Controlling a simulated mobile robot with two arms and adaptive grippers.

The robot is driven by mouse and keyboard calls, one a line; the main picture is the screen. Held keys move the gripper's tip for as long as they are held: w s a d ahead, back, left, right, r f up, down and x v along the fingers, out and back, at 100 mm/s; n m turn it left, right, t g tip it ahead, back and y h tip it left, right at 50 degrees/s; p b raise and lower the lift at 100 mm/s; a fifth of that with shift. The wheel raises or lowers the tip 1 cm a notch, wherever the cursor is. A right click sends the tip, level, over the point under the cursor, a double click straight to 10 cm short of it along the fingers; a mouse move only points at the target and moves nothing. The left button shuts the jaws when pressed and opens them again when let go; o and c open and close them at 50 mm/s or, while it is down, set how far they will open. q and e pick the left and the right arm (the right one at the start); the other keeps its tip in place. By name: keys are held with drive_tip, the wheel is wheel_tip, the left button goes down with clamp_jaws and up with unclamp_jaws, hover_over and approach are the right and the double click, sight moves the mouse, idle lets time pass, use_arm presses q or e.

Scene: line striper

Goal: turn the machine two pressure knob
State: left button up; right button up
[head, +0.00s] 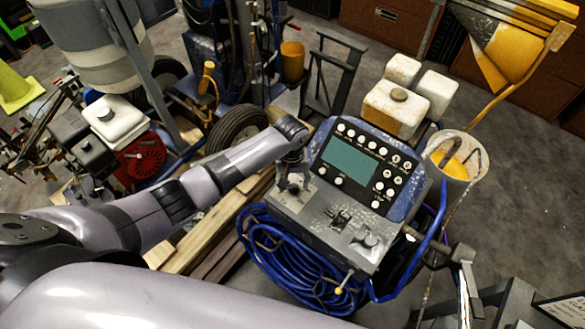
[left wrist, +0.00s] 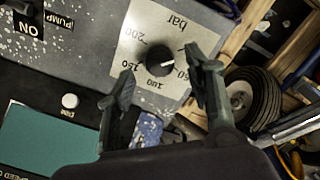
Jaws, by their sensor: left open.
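The pressure knob (left wrist: 160,58) is a round black knob with a pale pointer mark. It sits on a white dial plate (left wrist: 183,22) marked "bar" with numbers around it. In the left wrist view the mark points right and slightly down, toward the low numbers. My left gripper (left wrist: 162,66) is open, its fingers on either side of the knob in that view; I cannot tell if they touch it. In the head view my left gripper (head: 292,184) is over the left edge of the machine's grey panel (head: 318,207) and hides the knob. My right gripper is not in view.
A teal screen (head: 349,159) with round buttons is behind the panel. A switch (head: 340,218) and another knob (head: 366,239) are on the panel's right. A coiled blue hose (head: 285,255) hangs in front. A bucket (head: 455,165) stands at right; wooden planks (head: 215,235) lie at left.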

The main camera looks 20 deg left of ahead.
sight(292, 187)
use_arm(q)
wheel_tip(292, 187, up, 9)
drive_tip(key=shift+a+r, duration=0.15)
drive_tip(key=shift+a, duration=0.05)
idle(0.5)
